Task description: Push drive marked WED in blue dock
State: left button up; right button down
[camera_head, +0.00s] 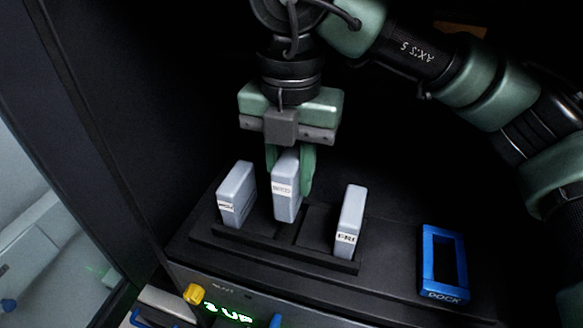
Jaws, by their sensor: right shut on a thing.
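My right gripper (291,170) points down and is shut on the middle grey drive (286,199). Its label is blurred, and I cannot read it for sure. The drive is upright, at the black rack; I cannot tell whether its lower end is clear of the slot. A second grey drive (238,187) stands upright in the rack to the left, its label hard to read. A third drive marked FRI (351,212) stands to the right. The blue dock (461,262), an open frame lettered DOCK, lies at the right of the black surface. My left gripper is not in view.
The black rack (320,258) holds the drives. Below it, a front panel has a yellow knob (194,293), a blue knob (276,321) and a green lit display (229,313). A dark post (90,150) stands at the left. Bare surface lies between the rack and dock.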

jog(key=shift+f+b, duration=0.75)
jog(key=shift+f, duration=1.05)
jog(key=shift+f+b, duration=1.3)
jog(key=shift+f, duration=0.05)
jog(key=c, duration=0.6)
grip_release()
jog(key=shift+r, duration=0.15)
jog(key=shift+r+p, duration=1.8)
jog(key=shift+r, duration=1.6)
